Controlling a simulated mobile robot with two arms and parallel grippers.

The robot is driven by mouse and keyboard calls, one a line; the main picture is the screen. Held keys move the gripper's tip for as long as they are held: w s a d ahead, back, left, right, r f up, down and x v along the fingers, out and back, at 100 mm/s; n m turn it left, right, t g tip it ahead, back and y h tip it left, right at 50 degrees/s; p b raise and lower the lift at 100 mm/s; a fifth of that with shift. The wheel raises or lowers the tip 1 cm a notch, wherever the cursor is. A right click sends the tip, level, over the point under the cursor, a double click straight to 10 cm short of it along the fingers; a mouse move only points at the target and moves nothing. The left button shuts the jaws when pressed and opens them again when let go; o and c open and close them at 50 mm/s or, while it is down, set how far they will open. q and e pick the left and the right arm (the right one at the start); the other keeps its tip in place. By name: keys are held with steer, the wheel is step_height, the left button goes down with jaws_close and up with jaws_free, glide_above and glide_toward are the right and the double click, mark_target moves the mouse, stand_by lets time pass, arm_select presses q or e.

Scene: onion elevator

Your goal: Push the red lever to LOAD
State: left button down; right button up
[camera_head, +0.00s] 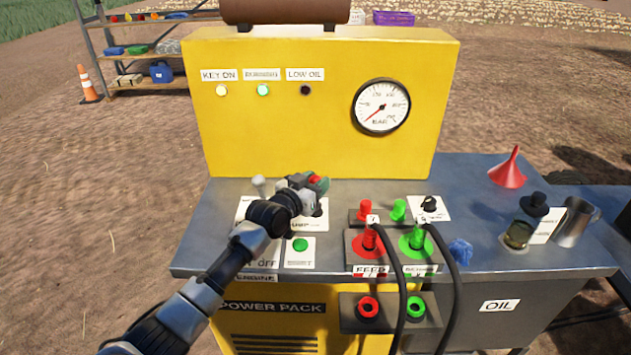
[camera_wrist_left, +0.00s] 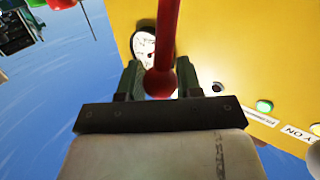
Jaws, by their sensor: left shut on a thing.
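My left gripper (camera_head: 317,184) reaches over the grey control bench from the left. In the left wrist view, its two dark green fingers (camera_wrist_left: 159,82) are closed around the red ball and rod of the red lever (camera_wrist_left: 165,40). In the head view only a bit of the lever's red (camera_head: 315,179) shows at the fingertips. The lever's base and the LOAD mark are hidden behind my gripper and arm; the white plate (camera_head: 319,222) below them is partly covered. My right gripper is in neither view.
A grey-white lever (camera_head: 259,186) stands just left of my wrist. Red and green hose couplings (camera_head: 367,239) with black hoses stand to the right. A yellow panel with a pressure gauge (camera_head: 381,106) rises behind. A red funnel (camera_head: 508,169) and metal jug (camera_head: 575,222) sit far right.

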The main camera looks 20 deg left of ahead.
arm_select(q)
steer(key=shift+w+a+r+g+p, duration=0.1)
steer(key=shift+w+r+g+p, duration=0.2)
steer(key=shift+w+r+p, duration=0.1)
steer(key=w+a+n+g+b, duration=0.1)
steer(key=w+a+n+g, duration=0.1)
steer(key=w+g, duration=0.2)
steer(key=shift+w+f+n, duration=0.4)
steer(key=shift+w+f, duration=0.05)
steer(key=shift+w, duration=1.05)
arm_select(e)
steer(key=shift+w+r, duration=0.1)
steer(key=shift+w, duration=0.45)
arm_select(q)
steer(key=shift+a, duration=0.1)
steer(key=c, duration=0.8)
jaws_free()
steer(key=shift+w, duration=0.1)
steer(key=shift+o, duration=0.2)
steer(key=v, duration=1.1)
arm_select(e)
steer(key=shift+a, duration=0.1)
